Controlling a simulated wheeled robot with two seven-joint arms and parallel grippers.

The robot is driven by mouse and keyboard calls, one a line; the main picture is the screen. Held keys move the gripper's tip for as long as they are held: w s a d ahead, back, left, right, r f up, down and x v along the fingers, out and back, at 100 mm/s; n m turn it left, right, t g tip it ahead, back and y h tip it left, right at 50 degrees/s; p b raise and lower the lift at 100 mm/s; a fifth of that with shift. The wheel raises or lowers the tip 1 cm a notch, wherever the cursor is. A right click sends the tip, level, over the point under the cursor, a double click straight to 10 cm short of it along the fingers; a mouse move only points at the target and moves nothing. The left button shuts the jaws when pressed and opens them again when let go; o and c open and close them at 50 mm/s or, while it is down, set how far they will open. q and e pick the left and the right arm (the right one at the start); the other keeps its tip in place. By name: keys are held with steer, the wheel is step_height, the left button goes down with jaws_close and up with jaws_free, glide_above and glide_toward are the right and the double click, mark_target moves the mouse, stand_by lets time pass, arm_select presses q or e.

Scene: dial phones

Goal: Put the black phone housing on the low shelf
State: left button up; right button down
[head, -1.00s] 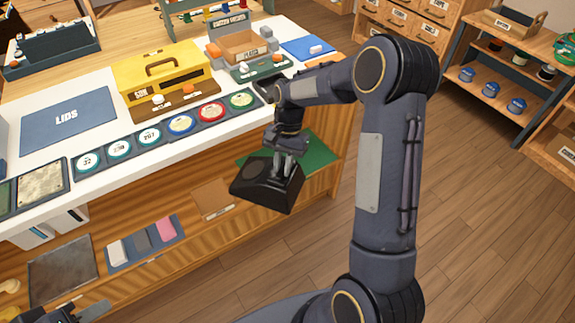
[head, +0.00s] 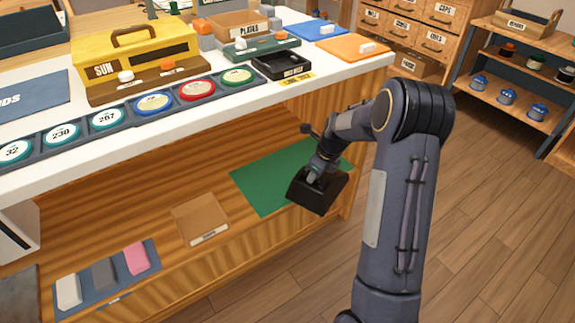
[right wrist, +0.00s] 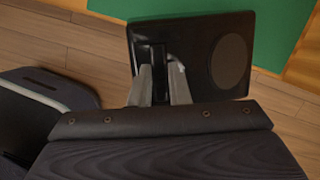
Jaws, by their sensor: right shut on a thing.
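The black phone housing (head: 318,192) is a wedge-shaped block. My right gripper (head: 313,176) is shut on it, and the housing is at the front edge of the low shelf (head: 130,212), overlapping the near right part of the green mat (head: 262,183). In the right wrist view the housing (right wrist: 205,75) shows a round disc on its face, with the fingers (right wrist: 160,85) at its left half and the green mat (right wrist: 285,35) beyond it. Whether it touches the shelf I cannot tell. My left gripper is out of view.
On the low shelf are a brown tray (head: 200,220) and a blue tray with white, grey and pink blocks (head: 105,275). The white counter (head: 200,112) overhangs the shelf. Wooden floor (head: 480,220) is free at right.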

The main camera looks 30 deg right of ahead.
steer(key=w+f+b, duration=0.1)
steer(key=w+b, duration=0.1)
steer(key=w, duration=0.5)
steer(key=w+a+f+b, duration=0.1)
steer(key=w+f+b, duration=0.1)
steer(key=w, duration=0.6)
steer(key=shift+a+f+b, duration=0.15)
steer(key=shift+f+b, duration=0.05)
steer(key=shift+b, duration=0.45)
steer(key=shift+w+f, duration=0.1)
steer(key=c, duration=1.4)
jaws_free()
steer(key=shift+o, duration=0.2)
